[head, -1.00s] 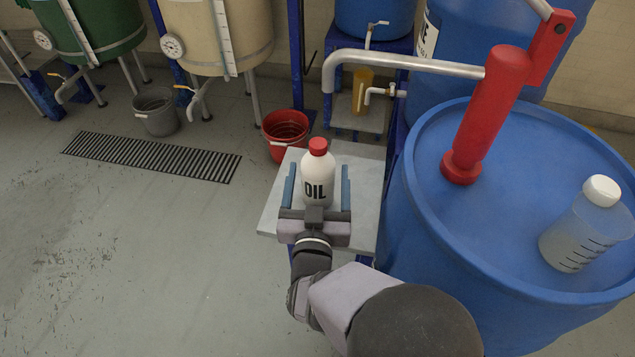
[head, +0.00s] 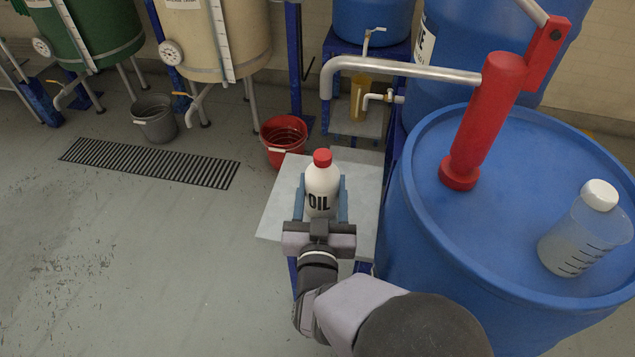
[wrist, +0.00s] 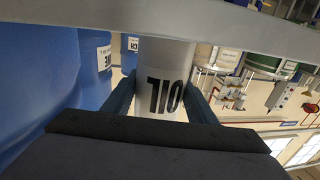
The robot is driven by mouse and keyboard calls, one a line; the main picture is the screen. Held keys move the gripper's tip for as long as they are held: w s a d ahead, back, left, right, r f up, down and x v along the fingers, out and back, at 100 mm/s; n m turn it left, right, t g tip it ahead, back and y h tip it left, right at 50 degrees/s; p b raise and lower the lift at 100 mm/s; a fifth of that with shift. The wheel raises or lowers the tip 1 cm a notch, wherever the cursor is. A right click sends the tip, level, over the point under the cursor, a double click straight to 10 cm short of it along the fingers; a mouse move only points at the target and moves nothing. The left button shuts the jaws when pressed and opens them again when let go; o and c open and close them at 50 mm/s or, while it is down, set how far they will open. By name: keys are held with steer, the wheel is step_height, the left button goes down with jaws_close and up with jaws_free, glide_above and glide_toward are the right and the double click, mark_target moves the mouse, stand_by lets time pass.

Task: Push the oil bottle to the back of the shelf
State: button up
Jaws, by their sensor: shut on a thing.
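The oil bottle (head: 321,183) is white with a red cap and black "OIL" lettering. It stands upright on the small grey shelf (head: 276,222), near its middle. My gripper (head: 321,195) reaches in from the front with one blue finger on each side of the bottle, shut on it. In the wrist view the bottle (wrist: 161,95) fills the space between the two fingers (wrist: 160,100). The bottle's base is hidden by the gripper in the head view.
A large blue drum (head: 420,230) with a red hand pump (head: 485,115) and a clear bottle (head: 585,235) stands close on the right. The pump's spout (head: 400,65) reaches left behind the shelf. A red bucket (head: 284,140) is on the floor behind. Bare shelf shows behind the bottle.

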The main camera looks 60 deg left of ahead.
steer(key=shift+w+d, duration=0.25)
steer(key=shift+d, duration=1.2)
steer(key=shift+w+d, duration=0.3)
steer(key=shift+d, duration=1.2)
steer(key=shift+w+d, duration=0.25)
steer(key=shift+d, duration=1.2)
steer(key=o, duration=1.5)
steer(key=shift+r, duration=0.1)
step_height(320, 180, up, 10)
steer(key=shift+f+p, duration=0.1)
steer(key=shift+p, duration=1.05)
